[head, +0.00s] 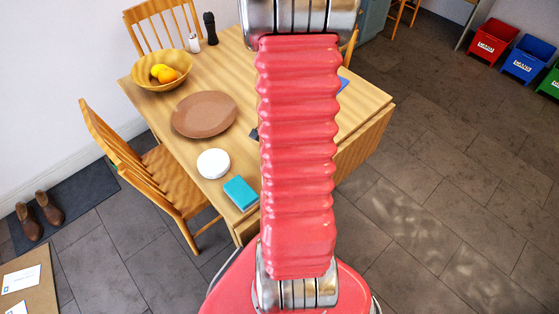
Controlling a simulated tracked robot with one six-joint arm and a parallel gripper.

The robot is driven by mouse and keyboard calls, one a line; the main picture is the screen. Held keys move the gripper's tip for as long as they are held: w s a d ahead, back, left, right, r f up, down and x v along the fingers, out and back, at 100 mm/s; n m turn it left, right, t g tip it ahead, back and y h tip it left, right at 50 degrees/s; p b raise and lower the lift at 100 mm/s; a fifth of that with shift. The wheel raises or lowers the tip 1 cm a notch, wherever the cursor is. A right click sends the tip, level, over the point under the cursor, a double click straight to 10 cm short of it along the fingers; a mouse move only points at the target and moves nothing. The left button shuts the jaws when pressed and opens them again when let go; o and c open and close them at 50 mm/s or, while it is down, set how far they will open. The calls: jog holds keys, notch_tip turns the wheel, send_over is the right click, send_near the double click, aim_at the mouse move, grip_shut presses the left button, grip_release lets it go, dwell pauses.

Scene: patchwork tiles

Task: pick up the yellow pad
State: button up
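I see no yellow pad in the head view; my red arm hides a broad strip of the wooden table (222,82). A teal pad or book (241,193) lies near the table's front edge. A blue flat item shows partly at the right side of my arm (343,84), and a small dark item shows at its left side (254,134). My gripper is not in view.
The table also holds a white round dish (213,163), a brown plate (204,114), a fruit bowl (160,81), a shaker and a dark mill (210,28). A chair (160,175) stands at the left. Coloured bins (493,40) stand far right; the right floor is clear.

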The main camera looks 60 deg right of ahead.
jog(key=c, duration=1.2)
jog(key=shift+o, duration=0.2)
notch_tip(320, 180, up, 10)
dwell(0.3)
dwell(0.4)
